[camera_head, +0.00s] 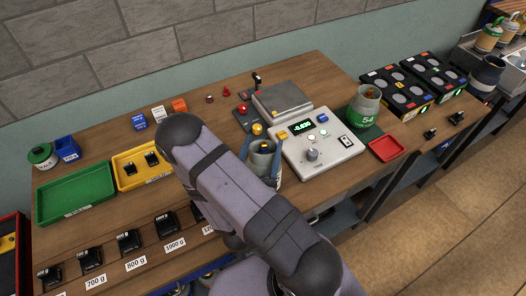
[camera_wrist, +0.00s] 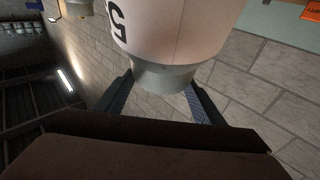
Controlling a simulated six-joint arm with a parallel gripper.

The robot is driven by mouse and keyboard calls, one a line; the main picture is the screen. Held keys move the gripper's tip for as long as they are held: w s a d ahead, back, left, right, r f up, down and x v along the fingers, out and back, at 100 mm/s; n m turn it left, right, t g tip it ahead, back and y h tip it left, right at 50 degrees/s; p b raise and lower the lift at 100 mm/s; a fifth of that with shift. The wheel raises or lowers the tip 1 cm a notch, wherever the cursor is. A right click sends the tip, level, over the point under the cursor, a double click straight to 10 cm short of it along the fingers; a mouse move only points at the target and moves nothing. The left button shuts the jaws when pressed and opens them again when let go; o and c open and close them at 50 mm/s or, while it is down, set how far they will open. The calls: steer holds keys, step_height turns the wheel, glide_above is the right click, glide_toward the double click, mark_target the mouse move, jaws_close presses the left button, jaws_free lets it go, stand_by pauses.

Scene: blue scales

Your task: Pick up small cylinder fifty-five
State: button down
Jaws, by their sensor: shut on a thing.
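In the wrist view my gripper (camera_wrist: 160,88) has a finger on each side of the narrow grey end of the cylinder (camera_wrist: 180,30). Its wider body is pale, with a dark digit that looks like a 5; the rest of the number is out of view. I cannot tell from the head view whether its base is clear of the table.
A scale (camera_head: 318,148) with a lit display stands just right of my gripper. Green (camera_head: 75,200) and yellow trays (camera_head: 126,181) lie left. Black weights (camera_head: 128,241) line the front edge.

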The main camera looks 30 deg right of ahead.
steer(key=shift+d+r+g+y+p, duration=0.2)
steer(key=shift+r+g+p, duration=0.3)
steer(key=shift+p, duration=0.4)
steer(key=shift+d+r+g+y+p, duration=0.2)
steer(key=shift+r+g+p, duration=0.1)
steer(key=shift+r+p, duration=0.5)
steer(key=shift+w+r+p, duration=0.15)
steer(key=shift+w+p, duration=0.05)
steer(key=shift+p, duration=0.25)
steer(key=shift+s+r+p, duration=0.25)
steer(key=shift+r+p, duration=0.4)
steer(key=shift+r, duration=0.15)
steer(key=shift+w+f, duration=0.1)
steer(key=c, duration=2.5)
jaws_free()
steer(key=o, duration=2)
